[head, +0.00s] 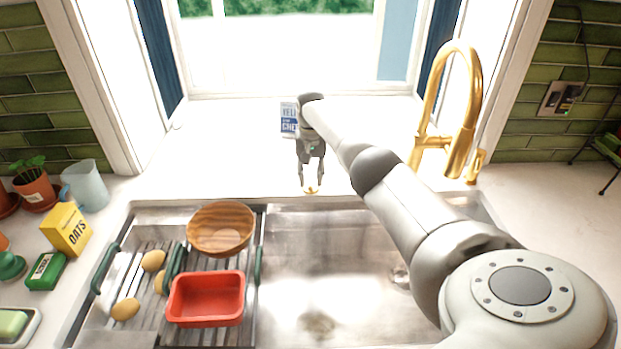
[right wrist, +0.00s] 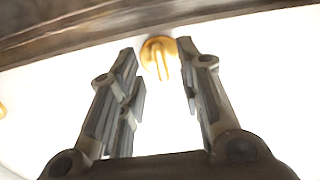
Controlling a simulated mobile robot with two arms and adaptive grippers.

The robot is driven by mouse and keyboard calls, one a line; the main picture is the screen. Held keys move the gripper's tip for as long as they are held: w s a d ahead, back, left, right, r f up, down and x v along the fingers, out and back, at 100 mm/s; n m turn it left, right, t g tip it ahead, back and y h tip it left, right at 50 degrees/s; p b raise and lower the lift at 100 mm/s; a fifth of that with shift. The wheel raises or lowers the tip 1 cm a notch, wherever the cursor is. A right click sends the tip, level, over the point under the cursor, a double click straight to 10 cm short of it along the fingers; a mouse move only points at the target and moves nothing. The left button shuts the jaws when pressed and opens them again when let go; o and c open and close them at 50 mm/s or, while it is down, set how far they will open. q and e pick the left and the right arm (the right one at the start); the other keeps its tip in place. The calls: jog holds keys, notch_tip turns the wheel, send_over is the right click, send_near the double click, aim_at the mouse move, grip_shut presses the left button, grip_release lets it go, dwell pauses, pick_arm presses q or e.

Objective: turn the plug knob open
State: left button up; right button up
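The plug knob is a small gold knob (head: 311,190) on the white ledge just behind the sink's back edge. In the right wrist view the gold knob (right wrist: 160,58) shows as a round base with a narrow raised grip, between the fingertips and slightly beyond them. My right gripper (head: 311,180) points down at the knob, with its fingers apart. In the right wrist view the right gripper (right wrist: 160,70) is open, with a gap on both sides of the knob; I see no contact. My left gripper is not in view.
The metal sink (head: 320,260) lies in front of the knob. A rack at left holds a wooden bowl (head: 220,228) and a red tub (head: 206,298). A gold faucet (head: 460,120) stands to the right. A blue and white box (head: 289,118) stands behind my right gripper.

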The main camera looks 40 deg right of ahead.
aim_at(310, 185)
jog(key=shift+f, duration=1.15)
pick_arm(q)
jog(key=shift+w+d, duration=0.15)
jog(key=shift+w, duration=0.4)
pick_arm(e)
jog(key=shift+c, duration=0.7)
grip_shut()
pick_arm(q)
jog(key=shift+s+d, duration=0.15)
